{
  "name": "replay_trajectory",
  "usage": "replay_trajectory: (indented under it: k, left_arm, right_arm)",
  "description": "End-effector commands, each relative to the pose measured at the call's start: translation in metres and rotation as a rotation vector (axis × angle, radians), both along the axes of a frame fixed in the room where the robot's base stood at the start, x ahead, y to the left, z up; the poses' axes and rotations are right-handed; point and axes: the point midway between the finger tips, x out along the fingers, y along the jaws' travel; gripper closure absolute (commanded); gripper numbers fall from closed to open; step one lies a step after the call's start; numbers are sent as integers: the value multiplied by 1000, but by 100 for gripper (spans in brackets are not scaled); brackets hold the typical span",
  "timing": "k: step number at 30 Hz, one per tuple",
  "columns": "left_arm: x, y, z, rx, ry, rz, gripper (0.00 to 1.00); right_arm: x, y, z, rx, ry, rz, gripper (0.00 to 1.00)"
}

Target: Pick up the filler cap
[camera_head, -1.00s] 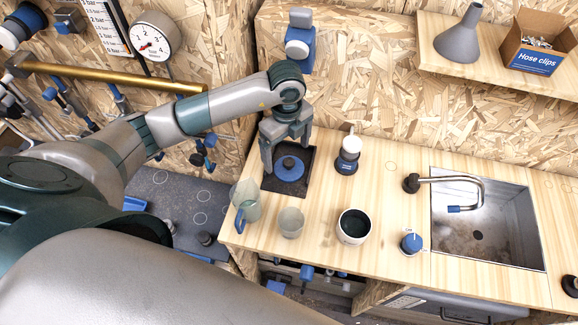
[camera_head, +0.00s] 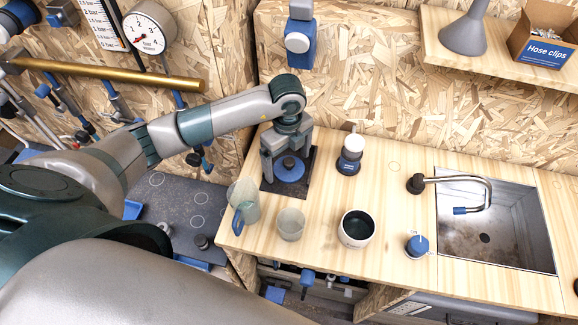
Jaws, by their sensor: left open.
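A round blue cap with a dark knob (camera_head: 290,171), which looks like the filler cap, lies in a shallow black tray (camera_head: 270,187) at the left end of the wooden worktop. My left gripper (camera_head: 286,163) points down over it and is open. Its fingers stand on either side of the knob, and I cannot tell whether they touch it. The gripper hides the back of the cap and part of the tray. My right gripper is not in view.
A clear jug with a blue handle (camera_head: 245,210), a clear cup (camera_head: 291,224) and a white pot (camera_head: 356,228) stand in front. A blue-and-white bottle (camera_head: 350,155) stands right of the tray. A blue-topped item (camera_head: 417,246) sits near the sink (camera_head: 505,225).

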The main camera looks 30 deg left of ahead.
Motion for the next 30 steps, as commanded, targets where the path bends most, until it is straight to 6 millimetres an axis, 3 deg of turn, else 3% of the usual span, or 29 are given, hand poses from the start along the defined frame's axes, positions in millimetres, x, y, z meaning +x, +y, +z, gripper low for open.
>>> replay_trajectory:
  k: [2, 3, 8, 22, 30]
  left_arm:
    - [0, 0, 0, 0, 0, 0, 9]
    - [0, 0, 0, 0, 0, 0, 13]
    - [0, 0, 0, 0, 0, 0, 52]
    - [0, 0, 3, 0, -1, 0, 52]
    - [1, 0, 28, 1, -1, 1, 52]
  right_arm:
    - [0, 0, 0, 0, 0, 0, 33]
    - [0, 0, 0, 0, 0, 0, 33]
    - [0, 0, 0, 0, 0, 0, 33]
    - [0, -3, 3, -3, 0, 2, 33]
    - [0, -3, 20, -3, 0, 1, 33]
